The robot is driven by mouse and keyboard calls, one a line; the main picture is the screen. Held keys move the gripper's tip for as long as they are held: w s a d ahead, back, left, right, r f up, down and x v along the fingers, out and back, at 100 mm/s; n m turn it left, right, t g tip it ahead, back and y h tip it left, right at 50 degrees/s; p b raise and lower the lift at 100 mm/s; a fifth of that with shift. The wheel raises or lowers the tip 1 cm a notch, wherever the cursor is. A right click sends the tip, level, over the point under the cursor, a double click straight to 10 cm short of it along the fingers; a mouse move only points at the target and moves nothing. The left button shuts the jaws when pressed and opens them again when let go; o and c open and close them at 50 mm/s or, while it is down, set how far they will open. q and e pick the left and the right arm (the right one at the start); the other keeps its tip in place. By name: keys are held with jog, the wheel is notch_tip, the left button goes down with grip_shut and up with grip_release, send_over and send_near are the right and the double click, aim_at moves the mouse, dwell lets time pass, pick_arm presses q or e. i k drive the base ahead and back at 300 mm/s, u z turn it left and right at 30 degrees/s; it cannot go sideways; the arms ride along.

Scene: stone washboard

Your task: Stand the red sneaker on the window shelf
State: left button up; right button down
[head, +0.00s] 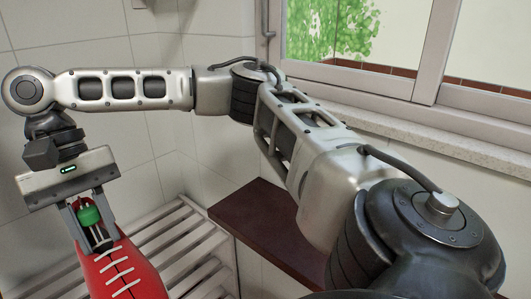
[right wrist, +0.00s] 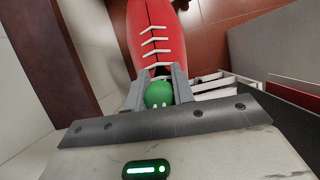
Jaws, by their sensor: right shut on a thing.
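The red sneaker (head: 125,272) with white laces hangs toe down from my right gripper (head: 97,232) at the lower left of the head view. The gripper is shut on its upper end. The lower part is cut off by the frame edge. In the right wrist view the sneaker (right wrist: 152,35) runs up from between the fingers (right wrist: 157,85). A green round piece (head: 89,214) shows between the fingers. A pale stone window shelf (head: 415,140) runs beneath the window at the right, well away from the sneaker. My left gripper is not in view.
A white slatted rack (head: 165,240) stands below and right of the sneaker. A dark brown board (head: 250,212) lies beside it along the wall, partly behind my right arm. Tiled walls (head: 100,40) close the left and back. The visible window shelf is clear.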

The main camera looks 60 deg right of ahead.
aim_at(300, 230)
jog(key=u, duration=0.35)
jog(key=i, duration=0.45)
jog(key=z, duration=1.95)
